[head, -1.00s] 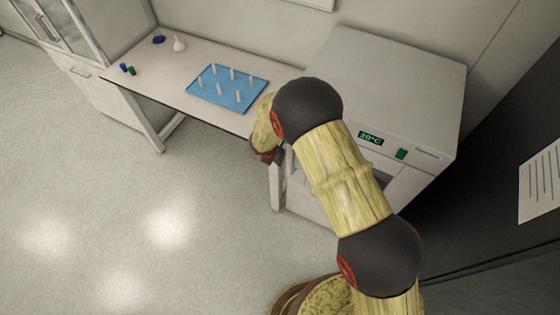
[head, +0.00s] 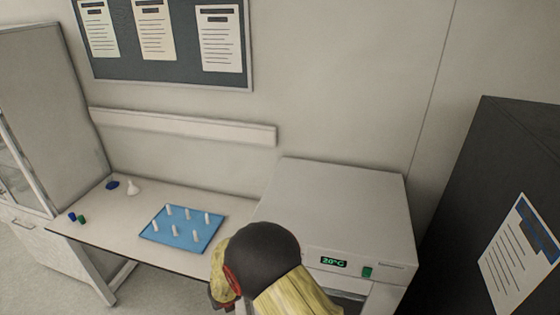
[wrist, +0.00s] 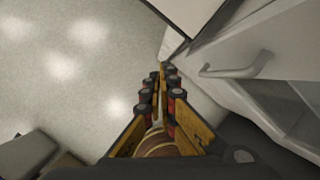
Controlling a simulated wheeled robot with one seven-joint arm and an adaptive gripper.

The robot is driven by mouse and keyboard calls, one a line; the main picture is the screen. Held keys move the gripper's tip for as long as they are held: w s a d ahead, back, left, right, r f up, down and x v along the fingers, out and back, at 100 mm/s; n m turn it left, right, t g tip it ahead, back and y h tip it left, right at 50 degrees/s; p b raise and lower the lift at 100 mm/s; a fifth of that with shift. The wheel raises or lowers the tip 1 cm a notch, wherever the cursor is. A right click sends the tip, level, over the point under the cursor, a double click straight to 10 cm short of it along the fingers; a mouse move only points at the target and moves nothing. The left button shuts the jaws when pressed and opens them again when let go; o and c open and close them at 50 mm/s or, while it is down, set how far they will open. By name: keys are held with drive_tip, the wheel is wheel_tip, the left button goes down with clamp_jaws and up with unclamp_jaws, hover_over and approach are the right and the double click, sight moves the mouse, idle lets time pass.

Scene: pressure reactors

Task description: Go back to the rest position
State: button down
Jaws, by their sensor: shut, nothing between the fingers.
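My gripper (wrist: 161,88) is in the middle of the wrist view, with its fingers together and nothing between them. It points down over the pale floor, beside a white front with a handle. In the head view my arm is at the bottom centre, in front of the white oven (head: 335,205) and the right end of the bench (head: 150,258). The gripper end is mostly hidden there behind my arm and the picture's edge.
A blue mat (head: 182,244) with several small white pegs lies on the bench. A white flask (head: 132,188), a dark blue item (head: 112,184) and small blue and green caps (head: 76,218) stand farther left. A dark cabinet (head: 470,180) is at right. Open floor (wrist: 65,65) lies left in the wrist view.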

drive_tip(key=s+a+r+n+g+y+b, duration=0.1)
drive_tip(key=s+r+n+y, duration=0.1)
drive_tip(key=s+r+n, duration=0.55)
drive_tip(key=s+a+r+n+g+y+b, duration=0.15)
drive_tip(key=r+n, duration=0.35)
drive_tip(key=n, duration=0.6)
drive_tip(key=s+d+r+n+g+b, duration=0.2)
drive_tip(key=s+d+r+n, duration=0.2)
drive_tip(key=d+r+n, duration=0.15)
drive_tip(key=s+d+r+n+t+h+b, duration=0.1)
drive_tip(key=s+d+r+n+t+b, duration=0.1)
drive_tip(key=d, duration=0.9)
drive_tip(key=s+d+r+n+t+h+b, duration=0.1)
drive_tip(key=s+d+r+n+h+b, duration=0.1)
drive_tip(key=s+d+r+b, duration=0.2)
drive_tip(key=s+d+r+n+t+h+b, duration=0.1)
drive_tip(key=s+d, duration=0.6)
drive_tip(key=d, duration=1.3)
wheel_tip(320, 180, up, 3)
drive_tip(key=n+t+b, duration=0.1)
drive_tip(key=b, duration=0.2)
drive_tip(key=shift+s+t+h+b, duration=0.2)
drive_tip(key=shift+t+h+b, duration=0.15)
drive_tip(key=shift+b, duration=0.05)
drive_tip(key=shift+f, duration=0.1)
